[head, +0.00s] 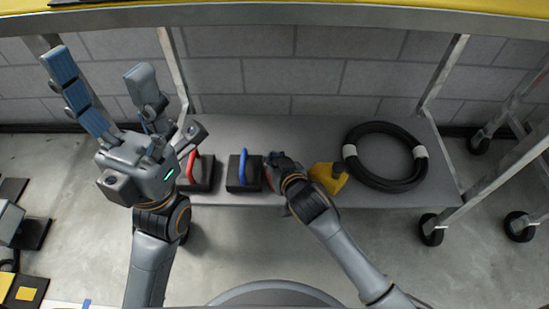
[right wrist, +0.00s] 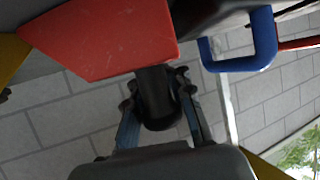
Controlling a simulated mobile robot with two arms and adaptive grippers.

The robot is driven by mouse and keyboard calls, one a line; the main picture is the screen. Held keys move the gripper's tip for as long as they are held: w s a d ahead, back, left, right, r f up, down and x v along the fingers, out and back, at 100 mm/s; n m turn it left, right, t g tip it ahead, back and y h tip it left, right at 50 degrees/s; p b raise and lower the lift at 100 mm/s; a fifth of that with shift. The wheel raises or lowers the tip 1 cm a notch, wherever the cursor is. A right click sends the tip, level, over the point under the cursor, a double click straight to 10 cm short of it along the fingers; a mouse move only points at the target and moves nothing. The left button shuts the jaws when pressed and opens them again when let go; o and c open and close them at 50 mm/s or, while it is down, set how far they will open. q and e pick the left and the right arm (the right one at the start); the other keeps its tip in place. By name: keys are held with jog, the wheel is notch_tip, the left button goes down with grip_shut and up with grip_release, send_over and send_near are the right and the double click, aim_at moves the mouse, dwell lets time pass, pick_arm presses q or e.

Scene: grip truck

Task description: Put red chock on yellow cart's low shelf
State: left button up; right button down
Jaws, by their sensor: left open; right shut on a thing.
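The red chock (right wrist: 110,35) fills the upper left of the right wrist view, with a black knob-like grip (right wrist: 157,98). My right gripper (right wrist: 155,82) is shut on that grip. In the head view my right gripper (head: 284,163) is over the cart's low shelf (head: 300,128) and hides most of the chock; only a sliver of red (head: 268,178) shows. I cannot tell whether the chock rests on the shelf or hangs just above it. My left gripper (head: 102,72) is open and empty, raised at the left. The cart's yellow top (head: 300,12) crosses the upper edge.
On the shelf, a black block with a blue handle (head: 239,178) is just left of the chock, and one with a red handle (head: 205,180) is further left. A yellow block (head: 326,178) and a black hose coil (head: 352,166) are to the right. The shelf's back strip is clear.

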jog(key=shift+f, duration=0.1)
jog(key=c, duration=1.2)
grip_release()
jog(key=shift+o, duration=0.2)
